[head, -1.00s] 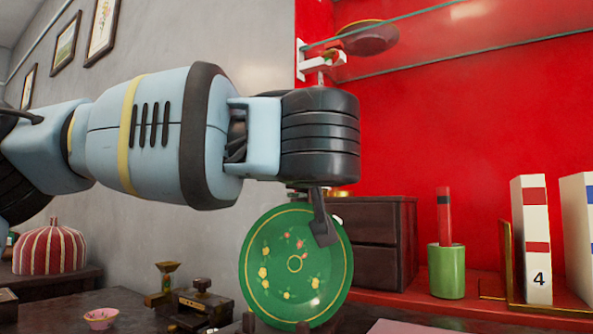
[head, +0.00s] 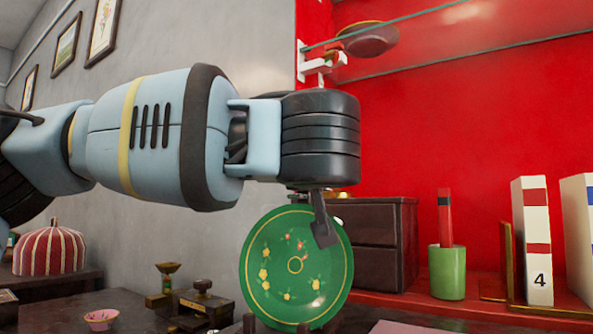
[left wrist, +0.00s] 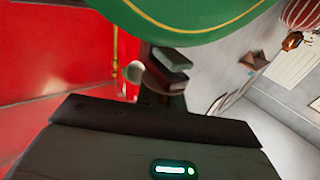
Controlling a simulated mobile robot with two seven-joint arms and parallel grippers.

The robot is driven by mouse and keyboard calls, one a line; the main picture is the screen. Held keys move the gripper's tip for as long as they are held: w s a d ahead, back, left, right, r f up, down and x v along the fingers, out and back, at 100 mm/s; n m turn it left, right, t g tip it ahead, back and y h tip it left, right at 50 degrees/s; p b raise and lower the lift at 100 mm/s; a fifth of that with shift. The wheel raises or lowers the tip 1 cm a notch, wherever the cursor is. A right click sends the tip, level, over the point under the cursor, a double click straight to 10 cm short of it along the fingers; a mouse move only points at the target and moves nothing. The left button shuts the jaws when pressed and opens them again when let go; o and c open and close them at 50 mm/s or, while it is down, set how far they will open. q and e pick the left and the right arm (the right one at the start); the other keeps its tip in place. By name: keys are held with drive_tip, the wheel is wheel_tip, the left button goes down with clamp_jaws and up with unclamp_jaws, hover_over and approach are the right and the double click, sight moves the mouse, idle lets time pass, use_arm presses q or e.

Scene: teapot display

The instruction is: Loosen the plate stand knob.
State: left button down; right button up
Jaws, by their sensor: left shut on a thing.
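The green plate (head: 270,262) with painted flowers stands upright in the head view, and its edge fills the top of the left wrist view (left wrist: 200,25). My left gripper (head: 323,235) reaches down from above, with a dark finger in front of the plate's upper right part. In the left wrist view its fingers (left wrist: 168,72) are close together just below the plate's edge, beside a small pale round part. The gripper is shut on what appears to be the plate stand knob, mostly hidden by the fingers. Most of the stand is hidden behind the plate. My right gripper is not in view.
A dark drawer chest (head: 385,240) stands just behind the plate. A green cup (head: 447,272) with a red stick and white binders (head: 537,240) are to the right. A brass device (head: 205,300) and a pink bowl (head: 101,319) are to the left. A glass shelf (head: 450,48) is above.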

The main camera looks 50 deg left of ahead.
use_arm(q)
drive_tip(key=c, duration=1.5)
unclamp_jaws()
drive_tip(key=shift+c, duration=0.2)
drive_tip(key=p+v, duration=0.1)
drive_tip(key=v, duration=0.6)
drive_tip(key=shift+s+d, duration=0.25)
drive_tip(key=shift+d, duration=0.1)
